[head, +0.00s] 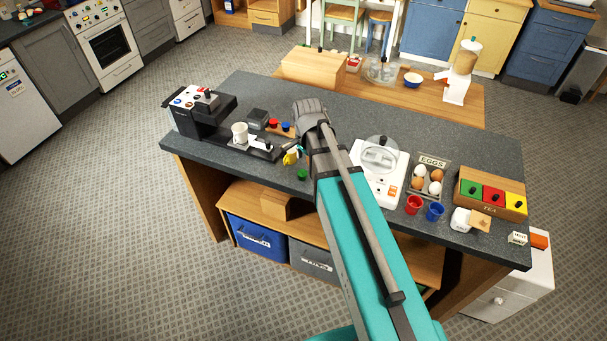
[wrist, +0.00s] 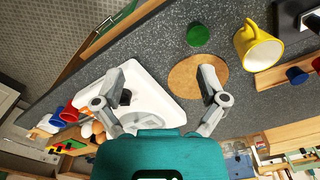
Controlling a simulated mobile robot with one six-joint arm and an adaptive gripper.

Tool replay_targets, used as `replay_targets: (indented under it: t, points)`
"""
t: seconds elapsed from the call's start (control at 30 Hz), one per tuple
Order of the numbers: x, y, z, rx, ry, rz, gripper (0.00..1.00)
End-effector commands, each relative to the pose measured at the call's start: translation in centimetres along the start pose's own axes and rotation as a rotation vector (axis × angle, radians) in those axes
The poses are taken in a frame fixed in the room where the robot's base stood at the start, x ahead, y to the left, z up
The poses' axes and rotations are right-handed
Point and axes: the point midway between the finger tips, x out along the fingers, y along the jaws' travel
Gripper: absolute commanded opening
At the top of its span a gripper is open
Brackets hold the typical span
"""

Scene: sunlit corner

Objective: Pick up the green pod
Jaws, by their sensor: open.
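The green pod (head: 302,175) is a small green round piece on the dark counter, near its front edge and left of my arm. In the wrist view the green pod (wrist: 198,35) lies at the top, right of centre, beyond my fingertips. My gripper (wrist: 160,70) is open with its two fingers wide apart and nothing between them. The pod is ahead of the right finger and apart from it. In the head view my arm hides the gripper's fingers.
A round cork mat (wrist: 183,78) lies under the right finger. A white appliance (wrist: 150,88) is by the left finger. A coffee machine (head: 205,108) stands left. Bare counter (wrist: 160,35) lies left of the pod.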

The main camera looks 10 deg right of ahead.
Motion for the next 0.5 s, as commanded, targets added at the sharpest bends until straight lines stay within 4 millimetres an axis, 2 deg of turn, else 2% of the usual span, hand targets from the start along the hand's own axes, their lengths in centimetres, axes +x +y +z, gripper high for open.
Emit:
replay_targets:
  t: [0.03, 0.2, 0.5]
  points:
    - [-0.3, -1.0, -0.5, 0.075, 0.000, 0.000, 0.92]
    - [-0.7, -2.9, -1.4, 0.341, 0.000, 0.000, 0.92]
    - [-1.2, -5.4, -2.5, 0.697, 0.000, 0.000, 0.92]
